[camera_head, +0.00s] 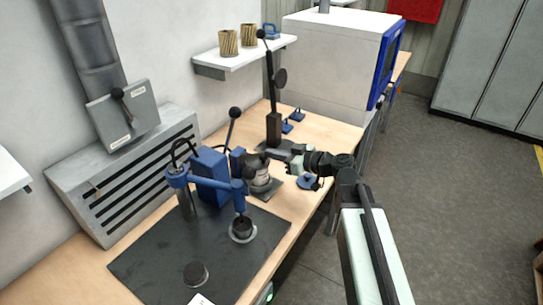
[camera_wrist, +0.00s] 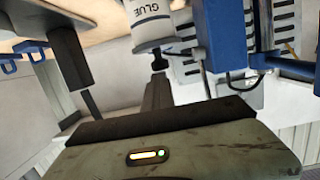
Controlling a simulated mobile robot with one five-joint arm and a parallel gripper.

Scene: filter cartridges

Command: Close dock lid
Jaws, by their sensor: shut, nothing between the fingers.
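My gripper (camera_head: 278,154) is in the middle of the head view, reaching left over the bench, shut and empty. In the wrist view its dark fingers (camera_wrist: 157,92) point at a small black knob (camera_wrist: 159,60), which seems close to the tips; contact cannot be told. A white glue pot (camera_wrist: 150,25) is just beyond. I cannot tell which part is the dock lid.
A black upright stand (camera_head: 271,90) rises behind my gripper. A shelf (camera_head: 245,58) with two pleated cartridges (camera_head: 228,43) is on the wall. A grey slotted unit (camera_head: 120,175) stands at the left. Blue pieces (camera_head: 287,127) lie behind my gripper. The floor at right is clear.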

